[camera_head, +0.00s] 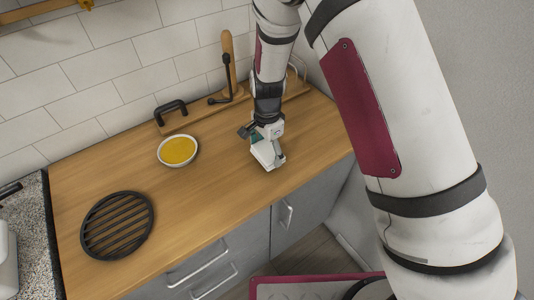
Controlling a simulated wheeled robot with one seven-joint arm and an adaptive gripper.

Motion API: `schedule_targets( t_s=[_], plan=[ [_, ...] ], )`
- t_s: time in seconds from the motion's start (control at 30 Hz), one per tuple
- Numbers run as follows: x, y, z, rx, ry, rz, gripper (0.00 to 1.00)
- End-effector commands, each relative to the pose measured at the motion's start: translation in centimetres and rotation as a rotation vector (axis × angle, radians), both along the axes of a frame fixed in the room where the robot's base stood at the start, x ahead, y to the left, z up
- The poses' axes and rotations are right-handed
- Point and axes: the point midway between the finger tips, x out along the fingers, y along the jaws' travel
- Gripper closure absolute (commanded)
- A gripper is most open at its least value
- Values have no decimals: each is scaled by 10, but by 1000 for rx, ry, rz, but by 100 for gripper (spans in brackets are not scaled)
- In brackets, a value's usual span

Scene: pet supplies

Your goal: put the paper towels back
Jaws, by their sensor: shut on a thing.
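My gripper (263,145) is at the right part of the wooden counter (210,185), pointing down, near its front edge. It is shut on a small white block-like thing, which looks like the paper towels (266,158). The gripper covers the top of it. I cannot tell whether its underside touches the counter.
A white bowl of yellow content (178,150) stands left of my gripper. A round black slatted grate (117,226) lies at the front left. A wooden board with a black handle (172,112) is at the tiled back wall. The counter's middle is clear.

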Motion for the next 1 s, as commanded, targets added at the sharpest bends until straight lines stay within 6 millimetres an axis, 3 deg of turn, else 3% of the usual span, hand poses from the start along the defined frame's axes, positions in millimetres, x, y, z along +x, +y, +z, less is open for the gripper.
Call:
schedule_targets(
  t_s=[0.13, 0.4, 0.43, 0.5, 0.53, 1.0],
  plan=[
    [-2, 0, -16, 1, 1, 0, 47],
    [0, 1, -20, 1, -2, 0, 47],
    [0, 1, -20, 1, -2, 0, 19],
    [0, 1, -20, 1, -2, 0, 3],
    [0, 1, -20, 1, -2, 0, 1],
    [0, 1, -13, 1, -4, 1, 1]
  ],
)
